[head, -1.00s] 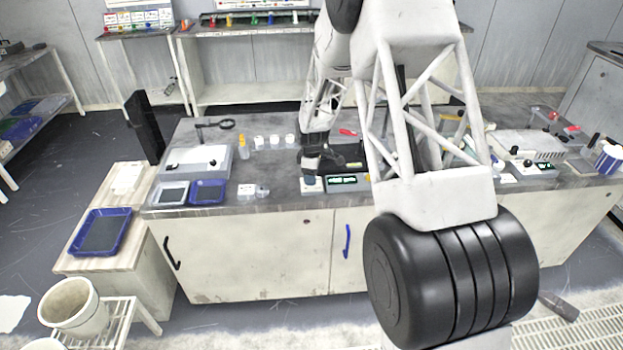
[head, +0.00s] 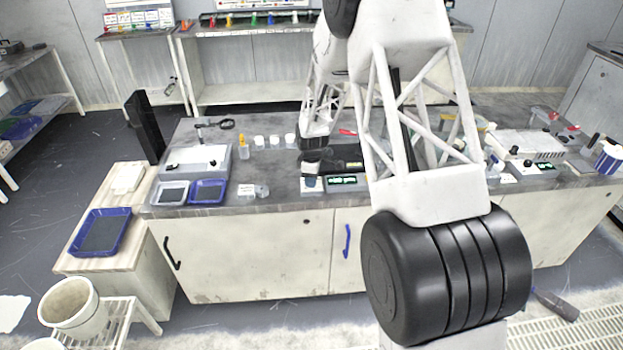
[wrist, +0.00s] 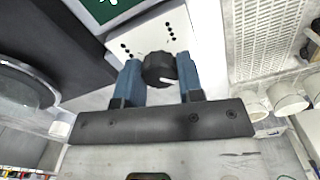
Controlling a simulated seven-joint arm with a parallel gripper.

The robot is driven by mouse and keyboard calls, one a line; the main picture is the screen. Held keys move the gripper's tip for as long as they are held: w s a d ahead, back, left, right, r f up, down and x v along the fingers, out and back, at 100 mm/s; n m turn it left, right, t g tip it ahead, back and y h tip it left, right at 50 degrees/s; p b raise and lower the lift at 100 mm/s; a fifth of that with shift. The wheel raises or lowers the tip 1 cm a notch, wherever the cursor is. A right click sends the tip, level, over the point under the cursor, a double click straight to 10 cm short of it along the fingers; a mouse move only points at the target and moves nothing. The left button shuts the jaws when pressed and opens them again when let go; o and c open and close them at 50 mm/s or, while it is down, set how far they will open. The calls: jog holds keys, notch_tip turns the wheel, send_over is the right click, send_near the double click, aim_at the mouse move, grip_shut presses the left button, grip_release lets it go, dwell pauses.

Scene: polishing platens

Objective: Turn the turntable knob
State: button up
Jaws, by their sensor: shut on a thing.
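The turntable knob (wrist: 159,69) is a black round dial with a white mark, on a pale panel with black dots, in the wrist view. My gripper (wrist: 158,76) has its two blue fingers on either side of the knob and is shut on it. In the head view my gripper (head: 312,172) is at the front of the bench, by the left end of the small control panel with a green display (head: 343,180). The knob itself is hidden there by the gripper. The green display (wrist: 100,8) also shows at the top of the wrist view.
Small white cups (head: 274,141) and an orange-capped bottle (head: 243,147) stand behind. Another device (head: 527,143) sits to the right. A dark round platen (wrist: 25,88) is left in the wrist view.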

jog(key=shift+m, duration=0.5)
jog(key=m, duration=0.3)
jog(key=shift+m, duration=0.3)
jog(key=m, duration=1.3)
dwell(0.4)
jog(key=o, duration=0.9)
jog(key=shift+r, duration=0.1)
